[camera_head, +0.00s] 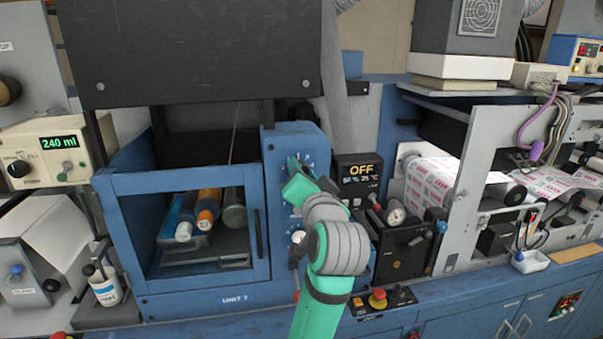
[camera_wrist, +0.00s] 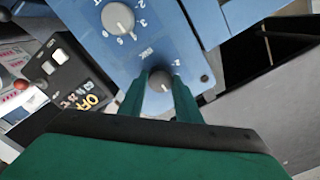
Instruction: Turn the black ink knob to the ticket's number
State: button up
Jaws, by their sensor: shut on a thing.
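The black ink knob (camera_wrist: 159,80) is a small grey round knob on a blue panel (camera_wrist: 178,30), beside a label that seems to read "BK". My gripper (camera_wrist: 160,88) has one green finger on each side of the knob and is shut on it. The fingers cover the knob's sides and most of its scale, so I cannot read its setting. In the head view my gripper (camera_head: 292,172) is at the upper part of the blue panel (camera_head: 312,142) and hides the knob. I cannot make out a ticket in either view.
A second grey knob (camera_wrist: 118,18) with a numbered dial is close by on the same panel. A dark display (camera_head: 360,172) reading "OFF" stands right of the panel. A blue-framed window (camera_head: 195,290) with rollers is to the left. A red button (camera_head: 377,299) is below.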

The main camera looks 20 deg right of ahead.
jog(key=shift+a, duration=0.1)
jog(key=o, duration=1.1)
jog(key=shift+f, duration=0.1)
jog(key=shift+c, duration=0.2)
jog(key=shift+s, duration=0.1)
